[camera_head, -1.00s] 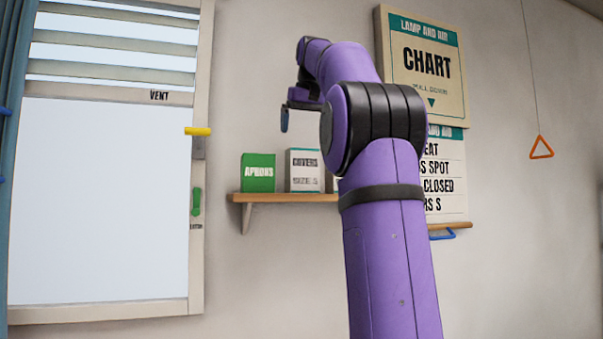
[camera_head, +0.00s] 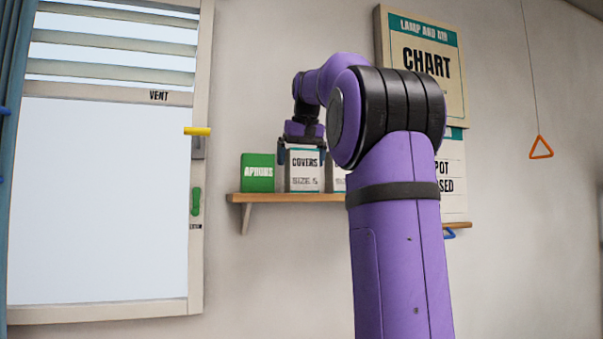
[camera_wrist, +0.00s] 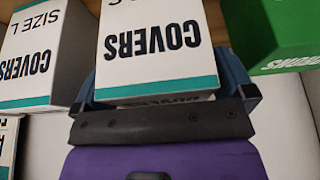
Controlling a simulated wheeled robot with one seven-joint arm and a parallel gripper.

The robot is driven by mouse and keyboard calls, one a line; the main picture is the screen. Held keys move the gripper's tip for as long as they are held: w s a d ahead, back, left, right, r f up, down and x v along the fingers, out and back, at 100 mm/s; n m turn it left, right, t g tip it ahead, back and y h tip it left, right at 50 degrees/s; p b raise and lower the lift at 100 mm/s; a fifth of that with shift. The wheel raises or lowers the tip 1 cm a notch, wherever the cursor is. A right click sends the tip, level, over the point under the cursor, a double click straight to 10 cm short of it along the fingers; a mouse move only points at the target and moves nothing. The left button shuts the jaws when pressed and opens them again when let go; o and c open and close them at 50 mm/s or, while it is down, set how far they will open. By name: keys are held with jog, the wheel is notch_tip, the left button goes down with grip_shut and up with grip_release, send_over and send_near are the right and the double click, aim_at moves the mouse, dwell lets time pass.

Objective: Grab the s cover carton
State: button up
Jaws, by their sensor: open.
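The white covers carton (camera_head: 304,178) with a teal stripe stands on the wall shelf, and its size letter looks like an S in the head view. In the wrist view the covers carton (camera_wrist: 155,45) appears upside down, filling the middle. My gripper (camera_head: 302,157) is above the carton, pointing down, with one blue finger at each side of the carton's upper part. In the wrist view my gripper (camera_wrist: 165,88) has its open fingers left and right of the carton. I cannot tell whether they touch it.
A green aprons box (camera_head: 257,173) stands left of the carton on the shelf (camera_head: 270,199). A size L covers carton (camera_wrist: 30,55) is on the other side, partly hidden by my arm in the head view. Little room separates the boxes.

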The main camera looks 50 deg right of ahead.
jog(key=c, duration=0.8)
jog(key=shift+r, duration=0.15)
